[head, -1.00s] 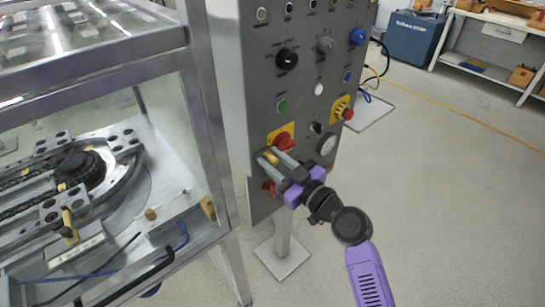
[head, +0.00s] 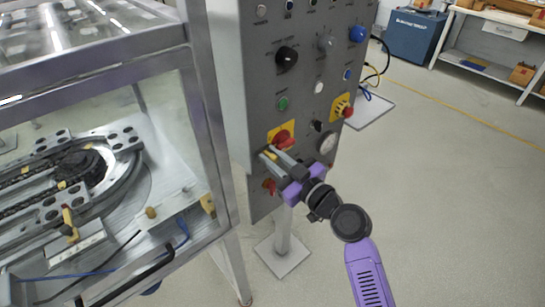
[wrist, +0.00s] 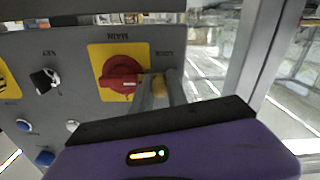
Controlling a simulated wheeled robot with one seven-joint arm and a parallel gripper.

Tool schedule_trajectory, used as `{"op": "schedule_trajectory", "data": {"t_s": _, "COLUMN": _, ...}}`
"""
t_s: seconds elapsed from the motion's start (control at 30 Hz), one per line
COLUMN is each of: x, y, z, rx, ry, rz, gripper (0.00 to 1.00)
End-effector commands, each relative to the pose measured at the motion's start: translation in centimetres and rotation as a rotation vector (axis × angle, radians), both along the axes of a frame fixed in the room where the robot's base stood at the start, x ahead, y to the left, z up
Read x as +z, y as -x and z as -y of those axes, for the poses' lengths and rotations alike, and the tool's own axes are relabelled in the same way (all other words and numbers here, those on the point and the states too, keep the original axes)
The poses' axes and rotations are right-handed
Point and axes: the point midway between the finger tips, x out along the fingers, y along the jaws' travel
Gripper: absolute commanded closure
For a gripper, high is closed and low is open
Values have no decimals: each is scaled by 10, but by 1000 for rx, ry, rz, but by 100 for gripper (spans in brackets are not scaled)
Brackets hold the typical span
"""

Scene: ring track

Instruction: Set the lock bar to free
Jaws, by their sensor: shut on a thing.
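The lock bar (wrist: 159,86) is a small yellow piece beside the LOCK label on the grey control panel. In the wrist view it sits between the two fingers of my gripper (wrist: 162,91), which are shut on it. The fingers cover part of it, so its exact setting cannot be read. In the head view my gripper (head: 274,156) is at the lower left of the panel, with a bit of yellow (head: 269,154) showing between the fingertips.
A red main switch (wrist: 121,78) on a yellow plate is right beside the fingers. The grey panel (head: 262,120) also carries a black knob (head: 286,58), a green button (head: 283,103) and a red emergency button (head: 347,112). A framed glass enclosure (head: 210,130) stands close on the left. Open floor lies right.

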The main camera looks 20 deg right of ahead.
Motion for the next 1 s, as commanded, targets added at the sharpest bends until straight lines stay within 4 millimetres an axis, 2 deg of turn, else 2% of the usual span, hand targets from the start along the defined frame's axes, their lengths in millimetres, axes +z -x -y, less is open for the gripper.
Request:
{"op": "schedule_trajectory", "data": {"t_s": 0.87, "x": 0, "y": 0, "z": 1, "rx": -1, "ry": 0, "rz": -1, "gripper": 100}}
{"op": "schedule_trajectory", "data": {"t_s": 1.0, "x": -2, "y": 2, "z": -5, "rx": 1, "ry": -1, "rz": -1, "gripper": 100}}
